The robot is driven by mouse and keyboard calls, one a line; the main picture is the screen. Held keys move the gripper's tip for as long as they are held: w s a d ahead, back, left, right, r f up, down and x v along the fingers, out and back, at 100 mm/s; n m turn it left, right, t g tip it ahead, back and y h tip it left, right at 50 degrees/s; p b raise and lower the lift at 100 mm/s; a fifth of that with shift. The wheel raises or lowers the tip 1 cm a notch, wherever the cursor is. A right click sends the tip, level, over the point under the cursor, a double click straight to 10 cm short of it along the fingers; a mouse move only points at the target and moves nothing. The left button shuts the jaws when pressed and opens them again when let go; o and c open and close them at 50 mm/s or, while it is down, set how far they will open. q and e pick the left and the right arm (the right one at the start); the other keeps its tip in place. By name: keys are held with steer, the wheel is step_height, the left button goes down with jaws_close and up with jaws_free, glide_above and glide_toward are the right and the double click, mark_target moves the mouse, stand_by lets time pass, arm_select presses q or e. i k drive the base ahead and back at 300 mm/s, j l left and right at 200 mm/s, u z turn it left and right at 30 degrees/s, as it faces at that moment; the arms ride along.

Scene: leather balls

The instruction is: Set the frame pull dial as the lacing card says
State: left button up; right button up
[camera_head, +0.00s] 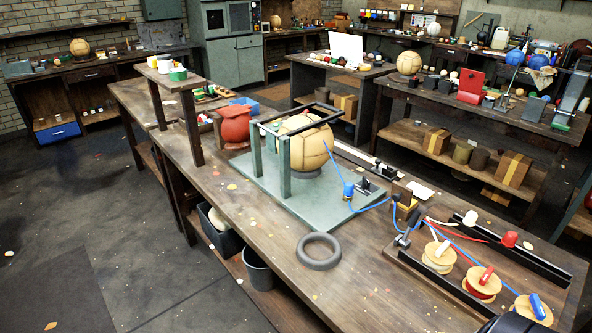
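A dark grey-green metal frame (283,160) stands on a flat base plate (262,196) on the near workbench. A tan panelled ball (308,148) sits on a dark support inside it. A small white card (421,191) lies by a wooden block (405,197) right of the frame; any writing is too small to read. I cannot make out which part is the pull dial, nor its setting.
A dark ring (319,251) lies in front of the frame. Spools with white, red and blue handles (481,283) sit in a rack at right. A red ball (235,124) and a small raised shelf (172,83) stand at left. The front bench strip is mostly clear.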

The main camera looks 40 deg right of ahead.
mark_target(365, 184)
steer(key=z, duration=1.6)
